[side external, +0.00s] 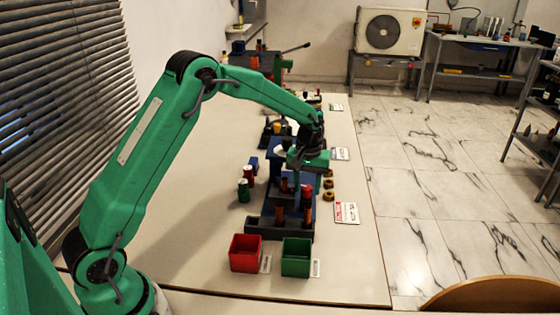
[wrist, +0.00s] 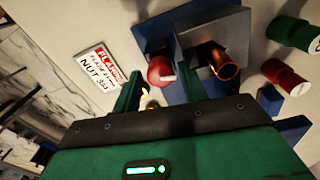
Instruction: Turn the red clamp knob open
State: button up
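The red clamp knob (wrist: 160,70) shows in the wrist view as a round red head with a white mark, at the blue-grey rig (wrist: 218,30). A copper-coloured cylinder (wrist: 224,66) stands to its right on the rig. My gripper (wrist: 154,80) has its two green fingers apart, one to the left and one to the right of the knob; I cannot tell whether they touch it. In the side view my gripper (side external: 308,168) points down over the blue rig (side external: 284,222) and hides part of it.
A red bin (side external: 245,254) and a green bin (side external: 296,258) stand in front of the rig. Red and green cylinders (side external: 243,190) stand to its left. Brass nuts (side external: 328,196) and a sign card (side external: 346,212) lie to its right. Much of the left table is clear.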

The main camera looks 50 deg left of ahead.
aim_at(307, 186)
jog(key=shift+s+a+f, duration=0.1)
jog(key=shift+s, duration=0.1)
dwell(0.3)
jog(key=shift+m, duration=1.2)
jog(key=m, duration=0.5)
jog(key=shift+w+a+m, duration=0.1)
jog(key=shift+w+m, duration=0.15)
jog(key=shift+m, duration=0.05)
jog(key=m, duration=0.3)
jog(key=shift+s+m, duration=0.1)
jog(key=shift+m, duration=0.3)
jog(key=m, duration=0.3)
jog(key=shift+m, duration=0.4)
notch_tip(307, 186, up, 8)
jog(key=shift+r, duration=0.1)
jog(key=s+d+r+n+t, duration=0.2)
jog(key=s+r, duration=0.4)
jog(key=s, duration=0.5)
jog(key=s+d+r+n+t, duration=0.1)
jog(key=s+d+r+n, duration=0.1)
jog(key=s+r, duration=0.4)
jog(key=shift+s+r+n+t, duration=0.4)
jog(key=shift+s+n, duration=0.5)
jog(key=shift+s, duration=1.9)
